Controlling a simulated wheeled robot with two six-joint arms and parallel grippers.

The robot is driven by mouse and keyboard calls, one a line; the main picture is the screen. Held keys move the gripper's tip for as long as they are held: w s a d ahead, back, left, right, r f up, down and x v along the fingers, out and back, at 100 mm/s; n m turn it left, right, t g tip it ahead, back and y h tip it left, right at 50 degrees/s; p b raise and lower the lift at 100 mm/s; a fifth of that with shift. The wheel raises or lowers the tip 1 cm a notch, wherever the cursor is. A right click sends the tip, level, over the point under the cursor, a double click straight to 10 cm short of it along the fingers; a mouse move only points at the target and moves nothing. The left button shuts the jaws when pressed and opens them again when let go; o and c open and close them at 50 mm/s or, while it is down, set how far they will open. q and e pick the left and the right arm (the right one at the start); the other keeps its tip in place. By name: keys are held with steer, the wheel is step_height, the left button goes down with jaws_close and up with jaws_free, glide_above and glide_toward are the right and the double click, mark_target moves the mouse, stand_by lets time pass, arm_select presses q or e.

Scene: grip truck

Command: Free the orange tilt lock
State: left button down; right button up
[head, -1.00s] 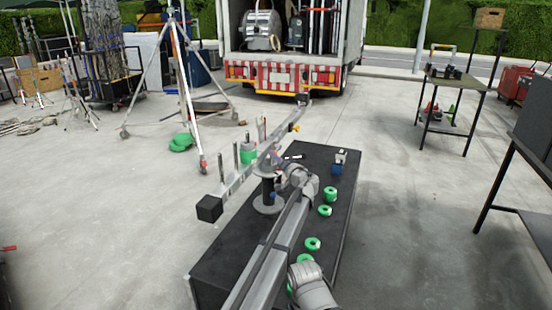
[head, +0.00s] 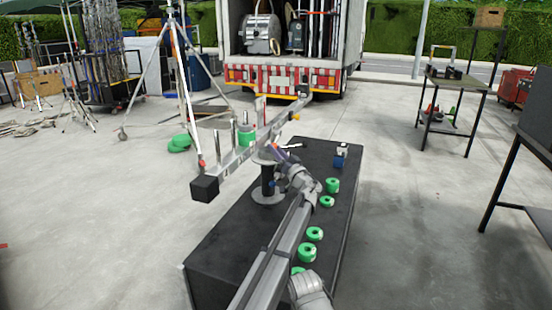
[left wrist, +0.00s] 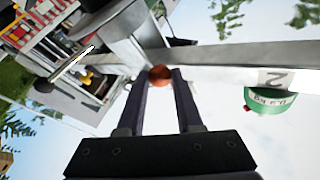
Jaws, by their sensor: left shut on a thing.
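The orange tilt lock (left wrist: 160,75) is a small round orange-red knob in the left wrist view, at the beam's mount. My left gripper (left wrist: 160,82) has its two dark fingers closed around it. In the head view my left gripper (head: 279,154) is small and reaches the mount on top of the post; the knob cannot be made out there. The long grey beam (head: 232,163) lies across the short post (head: 268,180) and slants, with a black block (head: 204,188) on its near end.
The post stands on a black case (head: 225,240). Several green rings (head: 332,185) and a small blue-and-white item (head: 341,155) lie along its right side. A green weight (head: 246,135) sits at the beam. A white tripod (head: 190,90) stands behind left.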

arm_select(q)
steer(key=shift+w+d+f+n+y+b, duration=0.1)
steer(key=shift+w+f+n+y+b, duration=0.15)
steer(key=shift+n+b, duration=0.25)
steer(key=shift+w+d+f+n+y+b, duration=0.1)
steer(key=shift+f+n+y+b, duration=0.25)
steer(key=shift+n+b, duration=0.15)
steer(key=shift+r, duration=0.1)
steer(key=c, duration=0.6)
jaws_free()
steer(key=shift+a, duration=0.1)
step_height(320, 180, up, 10)
steer(key=p, duration=1)
